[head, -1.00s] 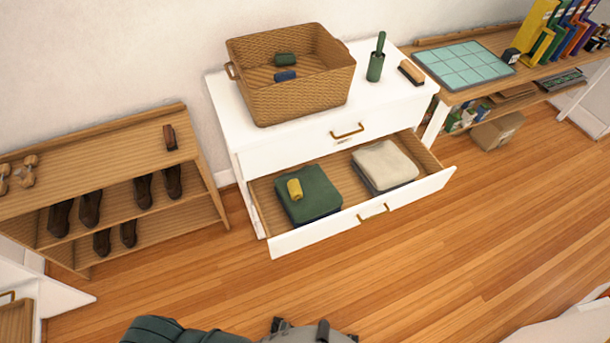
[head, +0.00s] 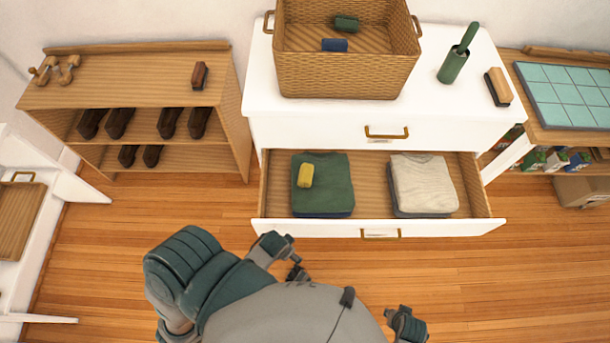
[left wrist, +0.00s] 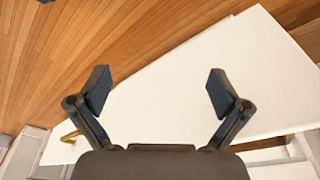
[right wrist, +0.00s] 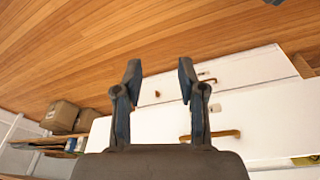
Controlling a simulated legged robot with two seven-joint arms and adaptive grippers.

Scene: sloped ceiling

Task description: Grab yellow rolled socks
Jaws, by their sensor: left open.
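The yellow rolled socks (head: 305,175) lie on top of a folded dark green cloth (head: 335,190) in the open lower drawer (head: 374,195) of the white dresser, seen in the head view. My left gripper (left wrist: 160,88) is open and empty in the left wrist view, with floor and a white surface beyond it. My right gripper (right wrist: 159,68) has its fingers apart and holds nothing in the right wrist view, with the white dresser front beyond. Both grippers are apart from the socks. The fingers are hard to make out in the head view.
A folded cream cloth (head: 425,183) lies at the drawer's right. On the dresser top are a wicker basket (head: 345,78) with a green roll and a blue roll, a green lint roller (head: 452,68) and a brush (head: 498,87). A wooden shoe rack (head: 140,75) stands left.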

